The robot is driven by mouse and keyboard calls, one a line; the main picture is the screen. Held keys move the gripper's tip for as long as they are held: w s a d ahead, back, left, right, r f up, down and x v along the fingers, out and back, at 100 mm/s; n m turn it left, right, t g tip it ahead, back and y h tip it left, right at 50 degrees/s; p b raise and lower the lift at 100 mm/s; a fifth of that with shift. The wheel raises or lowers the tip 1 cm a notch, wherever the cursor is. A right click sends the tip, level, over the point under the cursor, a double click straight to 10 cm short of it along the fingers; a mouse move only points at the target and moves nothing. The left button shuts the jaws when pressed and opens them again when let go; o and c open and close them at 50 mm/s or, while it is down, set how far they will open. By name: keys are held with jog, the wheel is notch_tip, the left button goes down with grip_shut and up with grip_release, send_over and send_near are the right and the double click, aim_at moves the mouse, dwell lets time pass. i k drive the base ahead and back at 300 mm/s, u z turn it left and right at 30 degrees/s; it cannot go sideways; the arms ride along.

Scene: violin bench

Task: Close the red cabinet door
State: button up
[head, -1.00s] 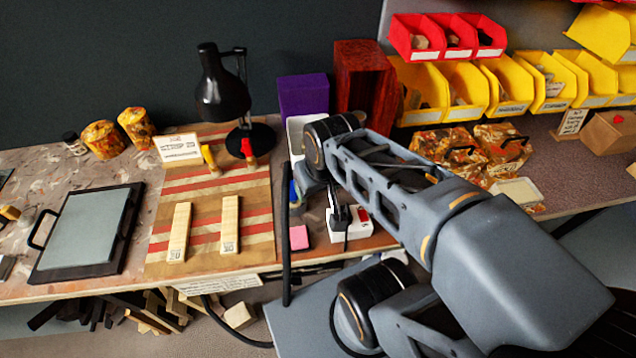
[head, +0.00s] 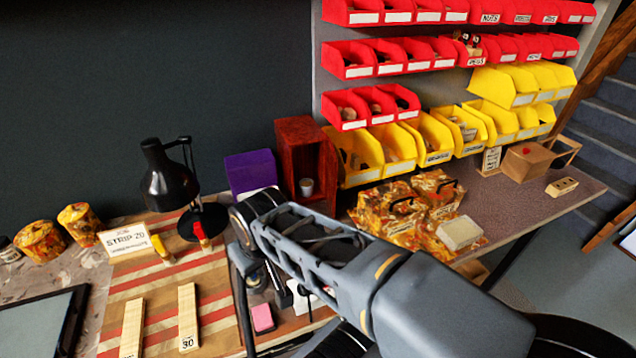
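The red-brown wooden cabinet (head: 294,135) stands at the back of the bench, between the purple box and the yellow bins. Its front is open, and a small light cup (head: 306,187) shows in its lower part. A reddish upright panel (head: 329,172) on its right side looks like the door swung outward; its exact angle is hard to tell. My gripper (head: 284,292) is nearer the camera, below and apart from the cabinet, pointing down above the bench's front part. My arm partly hides it, and its fingers are too dark and small to read.
A purple box (head: 250,172) stands left of the cabinet, and a black lamp (head: 168,185) farther left. Yellow bins (head: 355,155) crowd its right side. Patterned boxes (head: 390,205) lie right of my arm. A pink block (head: 262,318) lies near my gripper.

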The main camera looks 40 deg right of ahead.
aim_at(332, 161)
jog(key=u, duration=1.6)
jog(key=k, duration=1.4)
jog(key=z, duration=1.8)
jog(key=i, duration=0.6)
jog(key=u, duration=0.3)
